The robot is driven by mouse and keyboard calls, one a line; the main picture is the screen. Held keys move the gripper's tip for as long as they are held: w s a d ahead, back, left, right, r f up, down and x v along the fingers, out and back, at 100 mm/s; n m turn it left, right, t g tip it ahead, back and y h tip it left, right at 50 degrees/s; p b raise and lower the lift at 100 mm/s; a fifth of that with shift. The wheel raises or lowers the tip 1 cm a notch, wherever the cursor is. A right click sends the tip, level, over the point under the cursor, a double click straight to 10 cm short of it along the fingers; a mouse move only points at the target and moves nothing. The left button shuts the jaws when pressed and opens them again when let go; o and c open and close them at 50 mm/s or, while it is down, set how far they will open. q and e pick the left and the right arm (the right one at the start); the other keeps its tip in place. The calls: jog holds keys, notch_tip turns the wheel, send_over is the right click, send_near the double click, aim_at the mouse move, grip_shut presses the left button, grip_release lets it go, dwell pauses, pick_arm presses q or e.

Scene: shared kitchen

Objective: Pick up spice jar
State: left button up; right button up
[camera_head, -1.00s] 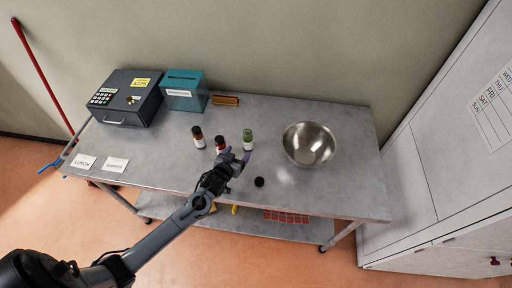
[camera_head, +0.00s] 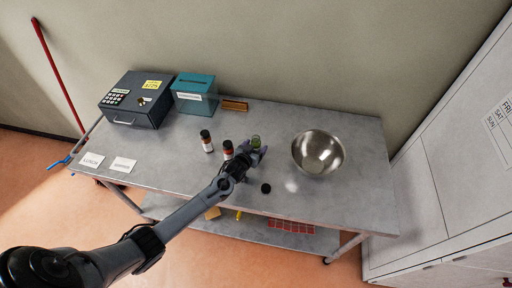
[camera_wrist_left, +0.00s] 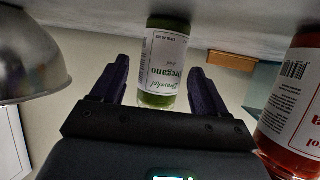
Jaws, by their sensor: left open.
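Three spice jars stand on the metal table. The green oregano jar (camera_head: 256,141) is partly hidden behind my left gripper (camera_head: 254,155) in the head view. In the left wrist view, the oregano jar (camera_wrist_left: 165,65) shows its label between the two open purple fingers (camera_wrist_left: 160,88), with gaps at both sides. A dark-capped jar (camera_head: 207,141) stands farther left. My right gripper is not in view.
A steel bowl (camera_head: 318,153) stands right of the gripper. A small black lid (camera_head: 266,188) lies in front. A grey lockbox (camera_head: 138,99), a teal box (camera_head: 195,93) and a wooden block (camera_head: 234,105) are at the back. Two paper labels (camera_head: 123,165) lie at the left.

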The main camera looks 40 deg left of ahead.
pick_arm(q)
jog(key=shift+w+a+f, duration=0.1)
jog(key=shift+w+f, duration=0.15)
jog(key=shift+w, duration=0.2)
jog(key=c, duration=1)
jog(key=shift+c, duration=0.7)
jog(key=shift+r, duration=0.15)
